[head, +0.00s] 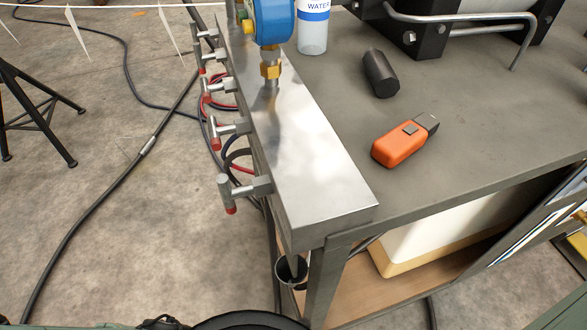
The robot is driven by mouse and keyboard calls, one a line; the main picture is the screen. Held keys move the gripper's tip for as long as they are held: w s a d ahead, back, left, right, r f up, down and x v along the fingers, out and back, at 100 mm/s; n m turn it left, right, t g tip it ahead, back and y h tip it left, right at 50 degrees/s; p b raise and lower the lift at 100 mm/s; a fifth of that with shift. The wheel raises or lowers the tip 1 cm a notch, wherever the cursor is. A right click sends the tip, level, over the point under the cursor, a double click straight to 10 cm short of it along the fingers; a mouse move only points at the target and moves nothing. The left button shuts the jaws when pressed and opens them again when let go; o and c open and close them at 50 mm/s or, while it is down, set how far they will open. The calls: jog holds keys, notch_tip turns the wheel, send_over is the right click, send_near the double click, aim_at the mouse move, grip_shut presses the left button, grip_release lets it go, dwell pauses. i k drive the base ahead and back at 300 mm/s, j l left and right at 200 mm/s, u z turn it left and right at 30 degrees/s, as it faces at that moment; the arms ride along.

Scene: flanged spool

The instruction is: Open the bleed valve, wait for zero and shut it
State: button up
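A long steel manifold block (300,160) lies along the left edge of the bench. Several T-handle valves with red tips stick out from its left side; the nearest valve (232,190) is close to the block's front end. No label shows which one is the bleed valve, and I cannot tell whether any is open. A short outlet pipe under the block's front end points into a dark cup (292,270). A blue gauge (273,22) stands on a brass fitting (271,70) on top of the block; its dial is not visible. My gripper is not in view.
An orange handheld device (400,142) and a dark cylinder (380,74) lie on the bench top (470,110). Hoses (95,205) cross the floor at left, near a black tripod (40,110). A white container (425,230) sits on the lower shelf.

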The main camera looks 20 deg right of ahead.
aim_at(229, 194)
jog(key=z, duration=0.1)
jog(key=k, duration=0.95)
jog(key=j+z, duration=0.05)
